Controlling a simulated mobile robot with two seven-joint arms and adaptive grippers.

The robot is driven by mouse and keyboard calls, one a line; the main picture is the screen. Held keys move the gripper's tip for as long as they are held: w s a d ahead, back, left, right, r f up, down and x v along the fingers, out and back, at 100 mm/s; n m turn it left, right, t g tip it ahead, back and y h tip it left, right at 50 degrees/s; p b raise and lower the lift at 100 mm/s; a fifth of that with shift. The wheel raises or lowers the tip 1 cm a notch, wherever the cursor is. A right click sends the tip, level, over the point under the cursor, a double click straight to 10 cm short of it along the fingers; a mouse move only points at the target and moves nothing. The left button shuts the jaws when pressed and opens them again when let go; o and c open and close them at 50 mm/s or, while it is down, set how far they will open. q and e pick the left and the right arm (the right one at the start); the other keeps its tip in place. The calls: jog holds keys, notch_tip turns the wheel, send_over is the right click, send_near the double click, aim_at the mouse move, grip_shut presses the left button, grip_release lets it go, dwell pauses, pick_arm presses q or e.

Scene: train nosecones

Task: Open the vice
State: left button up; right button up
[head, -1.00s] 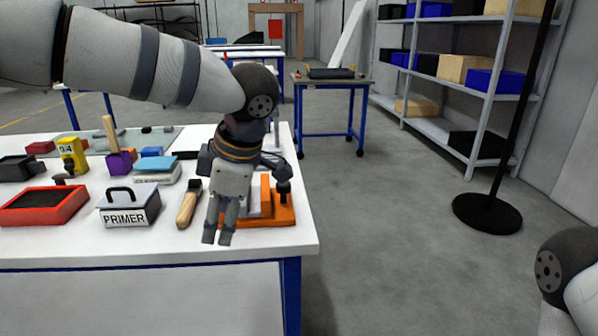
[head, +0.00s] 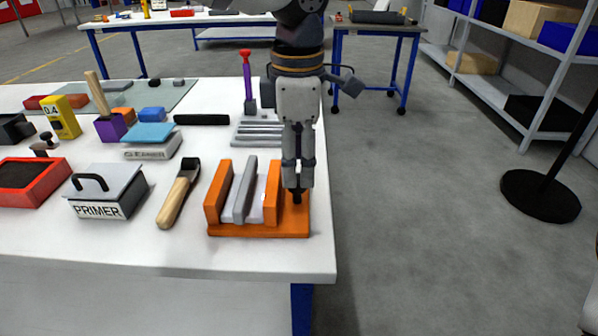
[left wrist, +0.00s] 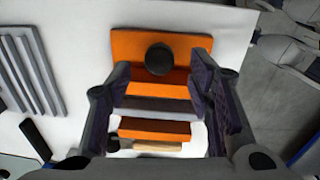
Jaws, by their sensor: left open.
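The vice (head: 260,230) is an orange base near the table's right edge, with two upright orange blocks and a grey jaw plate (head: 244,190) standing between them. A pale gap shows between the grey plate and the right orange block. A black knob (head: 297,194) stands at the vice's right side, partly hidden by my left gripper (head: 298,182). My left gripper points down over the knob. In the left wrist view the fingers of the gripper (left wrist: 160,80) are apart, and the round black knob (left wrist: 159,59) appears between them. My right gripper is out of view.
A wooden-handled brush (head: 177,195), a PRIMER box (head: 105,190) and a red tray (head: 30,185) lie left of the vice. Grey bars (head: 258,133) and a purple-handled tool (head: 248,85) are behind it.

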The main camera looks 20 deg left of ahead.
aim_at(297, 179)
pick_arm(q)
jog(key=shift+w+f, duration=0.1)
jog(key=shift+f, duration=1.8)
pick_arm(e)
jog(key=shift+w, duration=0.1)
pick_arm(q)
grip_shut()
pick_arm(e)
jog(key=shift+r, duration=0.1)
pick_arm(q)
jog(key=shift+r+n+p, duration=0.15)
jog(key=shift+n+p, duration=0.3)
jog(key=shift+n, duration=1.55)
jog(key=shift+w+n, duration=0.1)
jog(key=shift+n, duration=2.2)
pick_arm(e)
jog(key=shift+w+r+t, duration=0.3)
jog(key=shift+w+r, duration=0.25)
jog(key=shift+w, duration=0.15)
pick_arm(q)
jog(key=shift+f, duration=0.25)
